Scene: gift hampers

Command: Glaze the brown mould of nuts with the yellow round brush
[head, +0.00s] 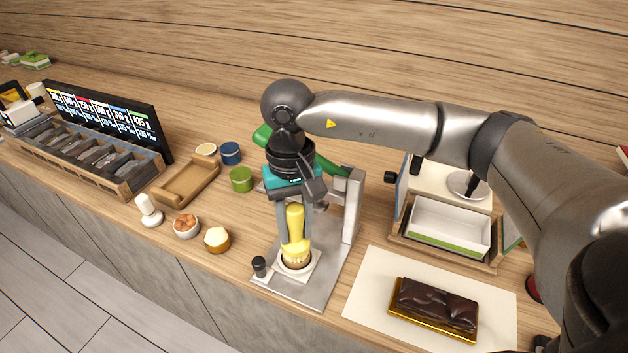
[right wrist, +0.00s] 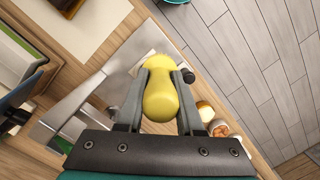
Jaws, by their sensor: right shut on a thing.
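My right gripper (head: 293,228) is shut on the yellow round brush (head: 295,222), which points down. In the right wrist view the brush (right wrist: 160,92) sits between the two fingers. Its pale yellow bristles are over a small round brown mould (head: 296,265) on a white square plate of the metal stand. The bristles hide most of the mould and its nuts; I cannot tell whether they touch. My left gripper is not in view.
Left of the stand (head: 290,290) are a brown-sided cup with a cream top (head: 217,240), a bowl of brown pieces (head: 186,228), a green pot (head: 241,180) and a wooden tray (head: 187,183). A dark chocolate block (head: 435,305) lies on a white sheet at right. A white box (head: 449,226) stands behind.

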